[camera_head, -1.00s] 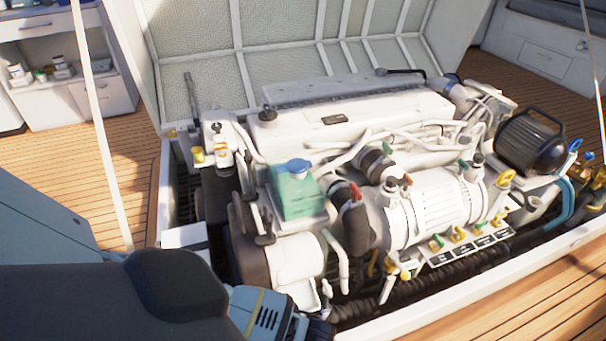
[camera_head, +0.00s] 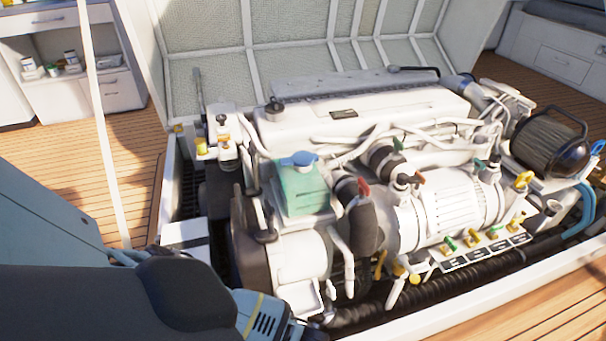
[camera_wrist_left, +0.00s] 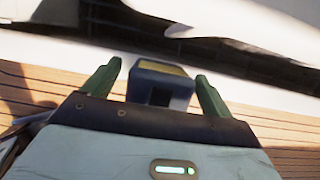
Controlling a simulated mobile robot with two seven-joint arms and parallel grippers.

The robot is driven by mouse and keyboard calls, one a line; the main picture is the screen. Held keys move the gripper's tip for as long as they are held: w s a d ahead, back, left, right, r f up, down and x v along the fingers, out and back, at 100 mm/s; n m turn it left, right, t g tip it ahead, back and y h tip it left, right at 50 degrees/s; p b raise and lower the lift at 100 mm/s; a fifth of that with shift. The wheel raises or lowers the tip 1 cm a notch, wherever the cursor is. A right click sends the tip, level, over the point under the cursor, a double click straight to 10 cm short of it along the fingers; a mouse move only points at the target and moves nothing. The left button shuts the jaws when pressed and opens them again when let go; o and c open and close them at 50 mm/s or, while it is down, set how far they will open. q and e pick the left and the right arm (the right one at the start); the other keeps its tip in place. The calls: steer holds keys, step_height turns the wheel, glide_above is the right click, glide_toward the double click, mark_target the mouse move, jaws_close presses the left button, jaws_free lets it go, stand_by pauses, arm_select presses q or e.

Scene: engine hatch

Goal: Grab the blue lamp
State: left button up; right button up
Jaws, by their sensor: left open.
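In the left wrist view a dark blue boxy thing with a yellowish top face (camera_wrist_left: 157,82) is between the fingers; it may be the blue lamp, but its full shape is hidden. My left gripper (camera_wrist_left: 158,85) is open, with one green finger on each side of this thing and visible gaps to both. In the head view my left wrist casing (camera_head: 265,318) is at the bottom, in front of the engine. Its fingers and the thing between them cannot be made out there. My right gripper is not in view.
The white engine (camera_head: 360,115) fills the hatch, with hoses, a green tank (camera_head: 302,190) and small coloured valves. A dark round unit with a handle (camera_head: 550,145) stands at the right. The white hatch rim (camera_head: 470,295) runs along the front. Wooden deck (camera_head: 565,315) beyond it is clear.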

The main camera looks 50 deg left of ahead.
arm_select(q)
steer(key=c, duration=0.9)
steer(key=shift+c, duration=1.3)
steer(key=shift+r, duration=0.1)
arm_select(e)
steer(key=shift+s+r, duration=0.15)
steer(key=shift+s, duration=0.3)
arm_select(q)
steer(key=shift+r, duration=0.1)
